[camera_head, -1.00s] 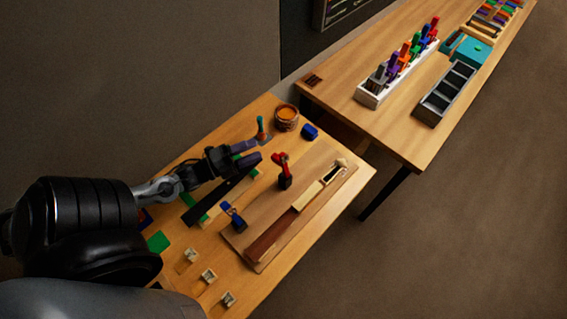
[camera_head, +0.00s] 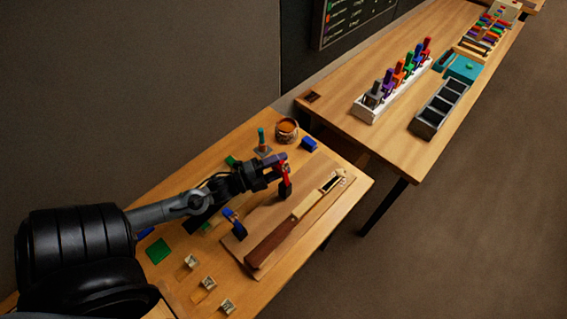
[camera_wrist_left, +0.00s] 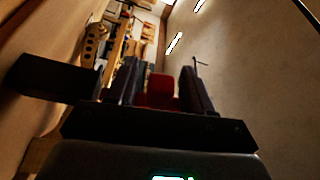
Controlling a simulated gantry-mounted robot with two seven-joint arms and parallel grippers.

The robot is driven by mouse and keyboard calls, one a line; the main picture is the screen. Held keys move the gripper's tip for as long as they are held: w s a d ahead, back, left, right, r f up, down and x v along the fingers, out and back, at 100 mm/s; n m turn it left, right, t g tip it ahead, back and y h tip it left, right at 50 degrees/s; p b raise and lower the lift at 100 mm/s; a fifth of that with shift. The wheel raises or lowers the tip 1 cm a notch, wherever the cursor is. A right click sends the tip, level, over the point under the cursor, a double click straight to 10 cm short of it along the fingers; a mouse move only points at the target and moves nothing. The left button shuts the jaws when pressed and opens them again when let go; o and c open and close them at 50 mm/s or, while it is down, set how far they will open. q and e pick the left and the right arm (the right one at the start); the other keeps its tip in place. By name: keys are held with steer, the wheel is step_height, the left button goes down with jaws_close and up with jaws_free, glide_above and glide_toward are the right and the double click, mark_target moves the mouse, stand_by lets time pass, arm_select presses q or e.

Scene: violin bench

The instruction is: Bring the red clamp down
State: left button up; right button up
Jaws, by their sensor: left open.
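The red clamp (camera_head: 285,177) stands upright, with a dark lower part, on the wooden board (camera_head: 262,212) beside the violin neck (camera_head: 283,231). My left gripper (camera_head: 277,163) is at the clamp's upper part, its fingers partly covering it. In the left wrist view the clamp's red top (camera_wrist_left: 160,93) shows between the two dark fingers of the gripper (camera_wrist_left: 160,84). The fingers are open; whether they touch the clamp I cannot tell. My right gripper is not in view.
A blue clamp (camera_head: 234,223) stands on the board's near left. A round pot (camera_head: 287,130) and a blue block (camera_head: 309,144) lie beyond. Small pale blocks (camera_head: 208,283) sit at the front. A second table (camera_head: 345,78) holds a white rack (camera_head: 376,108) of colored clamps.

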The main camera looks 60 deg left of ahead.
arm_select(q)
steer(key=shift+w+d, duration=0.15)
steer(key=shift+w, duration=0.45)
jaws_close()
